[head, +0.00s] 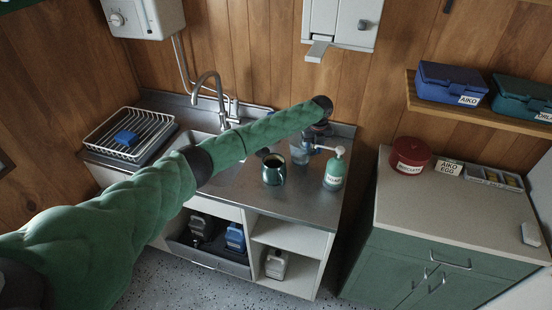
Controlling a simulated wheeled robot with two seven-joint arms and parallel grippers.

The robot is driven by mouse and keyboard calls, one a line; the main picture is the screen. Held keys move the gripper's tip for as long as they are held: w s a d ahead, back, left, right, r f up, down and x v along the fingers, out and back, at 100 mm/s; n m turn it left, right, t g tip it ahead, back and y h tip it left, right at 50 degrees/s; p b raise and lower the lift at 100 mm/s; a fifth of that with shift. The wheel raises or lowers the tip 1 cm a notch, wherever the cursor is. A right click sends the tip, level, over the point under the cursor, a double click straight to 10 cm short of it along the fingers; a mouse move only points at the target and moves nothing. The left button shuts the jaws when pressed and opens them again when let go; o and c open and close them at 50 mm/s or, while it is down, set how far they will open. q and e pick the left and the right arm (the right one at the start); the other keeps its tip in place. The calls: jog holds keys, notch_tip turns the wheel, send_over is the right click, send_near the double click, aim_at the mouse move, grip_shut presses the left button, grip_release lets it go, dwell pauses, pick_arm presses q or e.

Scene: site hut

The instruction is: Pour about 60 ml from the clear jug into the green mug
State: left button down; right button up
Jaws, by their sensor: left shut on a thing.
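The green mug (273,172) stands upright on the metal counter, right of the sink; its inside looks dark. My left arm reaches over the counter from the left, passing above the mug. My left gripper (317,140) is at the arm's far end, behind and right of the mug. It is shut on the clear jug (300,153), which is small, see-through and partly hidden by my arm and gripper. I cannot tell the jug's tilt or the level in it. My right gripper is out of view.
A green pump bottle (334,172) stands close right of the jug. The sink (205,145) with its curved tap (218,95) and a dish rack (127,135) are to the left. A dispenser (340,22) hangs above. The counter's front right is clear.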

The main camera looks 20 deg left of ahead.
pick_arm(q)
jog(key=shift+d+f+m, duration=0.15)
jog(key=shift+f+m, duration=0.05)
jog(key=shift+m, duration=0.2)
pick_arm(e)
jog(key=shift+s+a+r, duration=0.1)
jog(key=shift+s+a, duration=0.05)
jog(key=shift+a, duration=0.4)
pick_arm(q)
jog(key=shift+r, duration=0.1)
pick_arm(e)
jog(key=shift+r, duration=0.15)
